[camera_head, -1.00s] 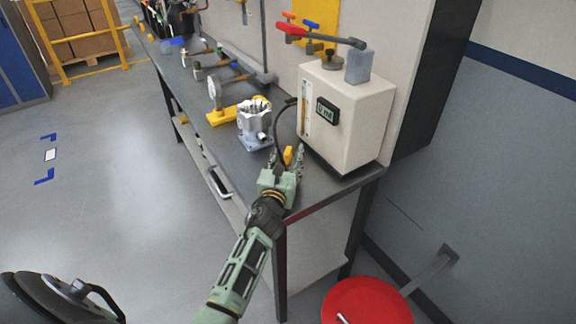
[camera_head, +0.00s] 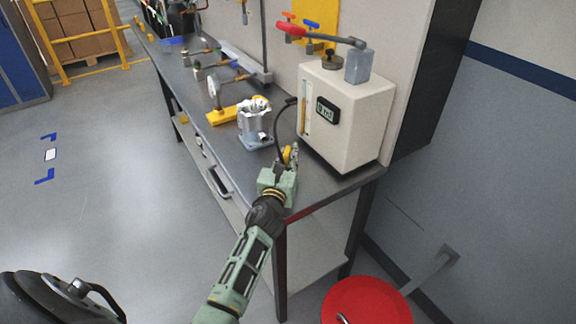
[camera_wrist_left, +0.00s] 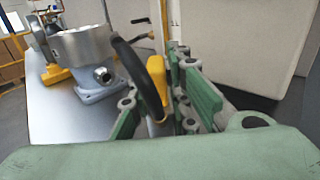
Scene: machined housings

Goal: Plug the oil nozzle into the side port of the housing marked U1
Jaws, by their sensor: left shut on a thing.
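The oil nozzle (camera_head: 287,153) is a yellow piece on a black hose, just above the front part of the bench. In the left wrist view the yellow nozzle (camera_wrist_left: 151,90) stands between the green finger pads. My left gripper (camera_head: 288,157) is shut on it. The grey machined housing (camera_head: 254,120) sits on the bench to the left of and beyond the gripper, apart from the nozzle. Its side port (camera_wrist_left: 103,75) is a round metal fitting facing the wrist camera. I cannot read a U1 mark. My right gripper is not in view.
A cream dispenser box (camera_head: 346,113) with a small display stands right of the gripper. A yellow stand with a gauge (camera_head: 215,92) and other fittings are behind the housing. The bench (camera_head: 307,188) is bare near its front edge. A red round stool (camera_head: 367,303) is below.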

